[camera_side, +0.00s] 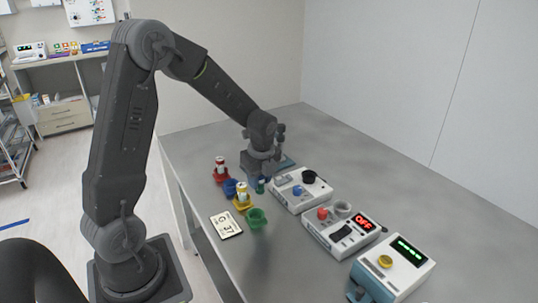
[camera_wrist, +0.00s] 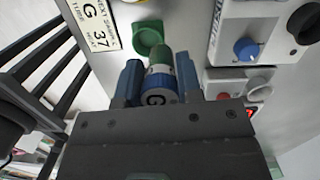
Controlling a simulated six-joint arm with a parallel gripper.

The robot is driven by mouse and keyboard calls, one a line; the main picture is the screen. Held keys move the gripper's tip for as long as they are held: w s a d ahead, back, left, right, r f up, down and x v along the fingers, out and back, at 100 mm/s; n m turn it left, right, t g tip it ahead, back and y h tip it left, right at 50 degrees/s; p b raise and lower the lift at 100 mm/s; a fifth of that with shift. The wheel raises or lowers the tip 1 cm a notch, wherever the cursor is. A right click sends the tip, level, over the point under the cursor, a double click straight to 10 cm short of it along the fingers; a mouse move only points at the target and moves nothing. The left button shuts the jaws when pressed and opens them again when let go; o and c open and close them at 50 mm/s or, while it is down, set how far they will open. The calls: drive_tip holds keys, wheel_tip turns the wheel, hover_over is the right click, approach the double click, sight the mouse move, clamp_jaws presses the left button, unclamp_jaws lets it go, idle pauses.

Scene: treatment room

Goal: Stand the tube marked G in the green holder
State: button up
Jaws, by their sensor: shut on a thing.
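My gripper (camera_side: 262,178) hangs over the table, behind and beside the row of coloured holders in the side view. In the wrist view its two blue fingers (camera_wrist: 160,80) are shut on a tube (camera_wrist: 158,58) with a green end, a blue band and a visible letter G. The tube's green end also shows below the gripper in the side view (camera_side: 260,187). The green holder (camera_side: 257,219) is an empty-looking cup at the near end of the row. In the wrist view the green holder (camera_wrist: 148,34) lies just beyond the tube's end, apparently apart from it.
A red holder (camera_side: 222,179) and a yellow holder (camera_side: 242,207) each bear a tube. A blue holder (camera_side: 230,188) stands between them. A card (camera_side: 226,225) reading G 37 lies beside the green holder. Several devices, one showing OFF (camera_side: 366,222), line the right.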

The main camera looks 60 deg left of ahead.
drive_tip(key=shift+n, duration=0.7)
drive_tip(key=shift+s+d+f, duration=0.3)
drive_tip(key=shift+s+f, duration=0.1)
drive_tip(key=shift+f, duration=0.75)
drive_tip(key=shift+s+d+f, duration=0.25)
drive_tip(key=shift+s+f, duration=0.15)
drive_tip(key=shift+f, duration=0.75)
drive_tip(key=shift+s+d+f, duration=0.3)
drive_tip(key=shift+s+f, duration=0.1)
drive_tip(key=shift+f, duration=0.75)
drive_tip(key=shift+f, duration=0.6)
drive_tip(key=o, duration=0.7)
wheel_tip(320, 180, up, 11)
drive_tip(key=d, duration=0.1)
drive_tip(key=shift+w+d, duration=0.15)
